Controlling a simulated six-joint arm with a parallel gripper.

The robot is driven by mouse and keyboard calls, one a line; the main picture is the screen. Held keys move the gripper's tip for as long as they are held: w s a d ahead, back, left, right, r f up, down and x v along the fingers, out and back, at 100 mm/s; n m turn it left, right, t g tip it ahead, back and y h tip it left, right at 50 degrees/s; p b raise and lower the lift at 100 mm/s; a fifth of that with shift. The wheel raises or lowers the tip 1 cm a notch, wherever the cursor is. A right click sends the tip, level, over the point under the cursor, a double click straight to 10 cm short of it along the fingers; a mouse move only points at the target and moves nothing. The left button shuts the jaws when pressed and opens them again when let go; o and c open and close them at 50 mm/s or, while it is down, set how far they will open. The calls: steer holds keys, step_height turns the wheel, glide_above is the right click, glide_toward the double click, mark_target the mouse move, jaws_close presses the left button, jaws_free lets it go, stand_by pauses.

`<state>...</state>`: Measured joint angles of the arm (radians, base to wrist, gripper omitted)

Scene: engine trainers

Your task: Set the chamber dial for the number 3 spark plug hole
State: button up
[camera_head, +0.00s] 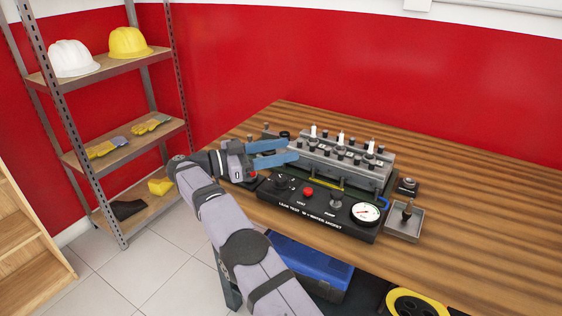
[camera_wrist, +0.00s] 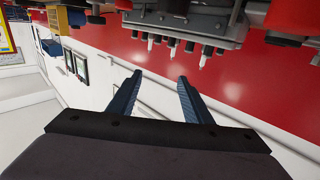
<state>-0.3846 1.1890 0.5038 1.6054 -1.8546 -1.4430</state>
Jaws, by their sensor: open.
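The black leak test box (camera_head: 318,220) stands at the front of the bench. A dark knob (camera_head: 281,183) at its left end looks like the chamber dial; its pointer and markings are too small to read. Behind the box is the grey engine head (camera_head: 350,170) with white spark plugs (camera_head: 340,137) standing in its top; hole numbers are not legible. My gripper (camera_head: 292,150) is open and empty, its blue fingers pointing right, above and behind the knob near the head's left end. In the wrist view the open fingers (camera_wrist: 160,76) have nothing between them, and plugs (camera_wrist: 172,45) show beyond.
The box also carries a red button (camera_head: 308,191), a pump knob (camera_head: 336,199) and a white gauge (camera_head: 366,213). A grey tray (camera_head: 404,228) with a dark upright part inside is at right. Small dark items lie left of the head. The bench's right side (camera_head: 490,220) is clear.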

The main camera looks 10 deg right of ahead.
steer(key=shift+r, duration=0.45)
